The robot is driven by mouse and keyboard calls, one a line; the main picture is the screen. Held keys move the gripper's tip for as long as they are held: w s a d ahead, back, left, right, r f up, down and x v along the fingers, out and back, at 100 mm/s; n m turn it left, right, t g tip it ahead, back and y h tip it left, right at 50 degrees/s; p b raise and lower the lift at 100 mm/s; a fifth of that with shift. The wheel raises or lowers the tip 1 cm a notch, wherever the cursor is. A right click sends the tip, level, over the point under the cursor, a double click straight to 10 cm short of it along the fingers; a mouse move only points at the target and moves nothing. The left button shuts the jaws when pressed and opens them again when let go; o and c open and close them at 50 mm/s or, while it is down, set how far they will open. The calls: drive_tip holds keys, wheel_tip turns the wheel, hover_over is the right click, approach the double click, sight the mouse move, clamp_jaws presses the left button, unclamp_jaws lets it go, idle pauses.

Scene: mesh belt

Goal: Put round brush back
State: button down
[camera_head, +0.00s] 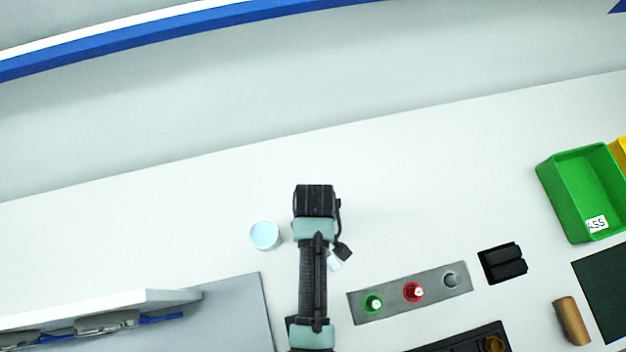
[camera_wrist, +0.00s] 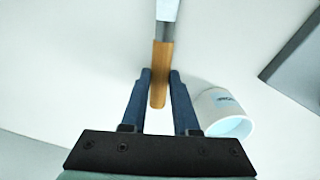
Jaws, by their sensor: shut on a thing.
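My gripper (camera_wrist: 160,75) has its two dark blue fingers closed around the tan wooden handle (camera_wrist: 159,92) of a brush-like tool. A flat grey-white part (camera_wrist: 167,12) continues from the handle and runs out of the top of the wrist view, so its far end is hidden. I take this to be the round brush, but no bristles show. In the head view my gripper (camera_head: 314,200) is seen from above and hides its fingers and the tool. A grey strip (camera_head: 388,303) to its right has a green ring, a red ring and a grey ring (camera_head: 452,280).
A white cup (camera_head: 264,235) with pale blue contents stands close left of my gripper; the wrist view shows it at right (camera_wrist: 228,112). A black block (camera_head: 503,263), brown cylinder (camera_head: 571,320) and green bin (camera_head: 582,190) lie right. The table behind is clear.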

drive_tip(key=c, duration=0.6)
unclamp_jaws()
drive_tip(key=shift+r, duration=0.1)
wheel_tip(320, 180, up, 13)
drive_tip(key=shift+b, duration=0.35)
idle(0.3)
